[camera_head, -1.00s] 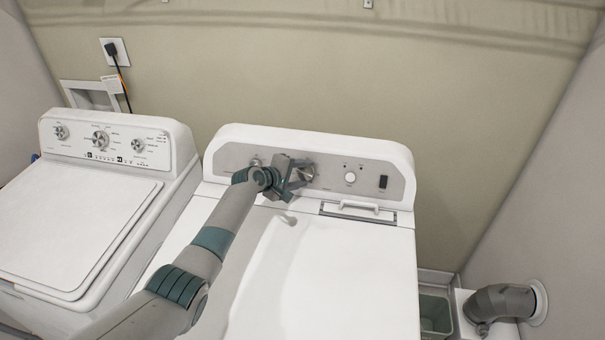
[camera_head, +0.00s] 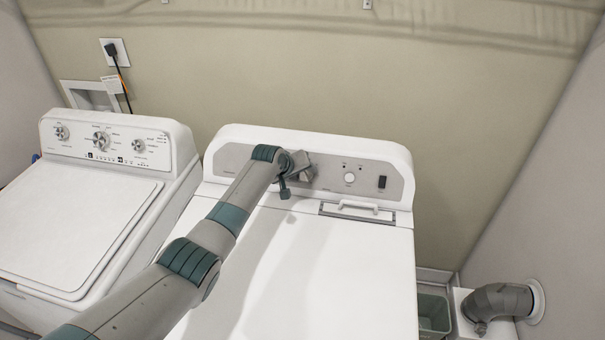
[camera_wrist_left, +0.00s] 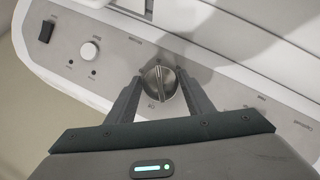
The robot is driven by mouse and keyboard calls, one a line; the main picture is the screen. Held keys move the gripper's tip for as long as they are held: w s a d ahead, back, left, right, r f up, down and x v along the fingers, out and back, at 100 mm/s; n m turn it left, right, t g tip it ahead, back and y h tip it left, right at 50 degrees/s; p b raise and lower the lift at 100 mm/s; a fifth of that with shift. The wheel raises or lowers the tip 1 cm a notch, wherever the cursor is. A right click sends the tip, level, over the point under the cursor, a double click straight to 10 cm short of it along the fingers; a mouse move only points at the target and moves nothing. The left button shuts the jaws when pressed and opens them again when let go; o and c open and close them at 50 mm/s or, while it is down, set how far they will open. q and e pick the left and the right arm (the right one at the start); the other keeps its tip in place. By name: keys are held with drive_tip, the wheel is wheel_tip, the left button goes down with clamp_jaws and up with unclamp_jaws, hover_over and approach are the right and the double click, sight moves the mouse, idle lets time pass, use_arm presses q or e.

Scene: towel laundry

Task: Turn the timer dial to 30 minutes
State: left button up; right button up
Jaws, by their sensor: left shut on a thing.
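The timer dial (camera_wrist_left: 158,84) is a round metallic knob with a raised grip bar, on the grey control panel of the right-hand machine. In the left wrist view my left gripper (camera_wrist_left: 157,88) has one finger on each side of the dial and is shut on it. In the head view my left gripper (camera_head: 302,168) is at the panel, and the wrist hides most of the dial. Most markings around the dial are too small or hidden to read, so its setting cannot be told. My right gripper is not in view.
A white round button (camera_head: 349,178) and a black switch (camera_head: 382,182) sit right of the dial. A white handle (camera_head: 358,206) lies below them. A second white machine (camera_head: 75,215) stands at left. A grey duct (camera_head: 497,300) is at lower right.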

use_arm(q)
drive_tip(key=shift+f, duration=0.15)
idle(0.3)
drive_tip(key=o, duration=1)
drive_tip(key=shift+s+r, duration=0.1)
drive_tip(key=shift+r, duration=0.15)
drive_tip(key=shift+v, duration=0.8)
drive_tip(key=shift+b+v, duration=2.2)
drive_tip(key=shift+v, duration=5.5)
drive_tip(key=shift+d, duration=0.1)
